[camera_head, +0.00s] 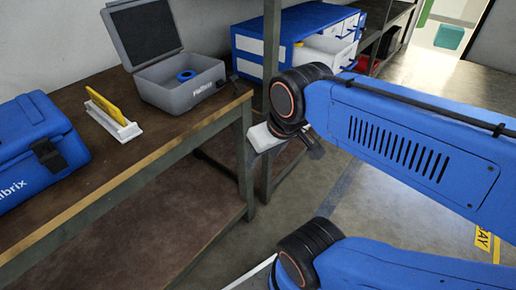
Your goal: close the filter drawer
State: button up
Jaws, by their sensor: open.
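A blue cabinet (264,45) with white drawers stands at the back, beyond the near bench. One white drawer (322,50) in its lower part sticks out toward the right, open. Its near end is partly hidden behind my arm, and I cannot read its label. My gripper (287,146) hangs below the arm's wrist at the centre, in front of the bench corner post. It is open and apart from the drawer, nearer to me and lower in the picture. Its fingers are only partly visible, and I see nothing held.
On the wooden bench (150,160) are an open grey case (180,88) with a blue ring, a white holder (112,122) with a yellow plate, and a blue case (35,150). A metal post (271,50) stands before the cabinet. Floor at right is open.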

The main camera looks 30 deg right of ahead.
aim_at(315, 50)
jog(key=z, duration=1.4)
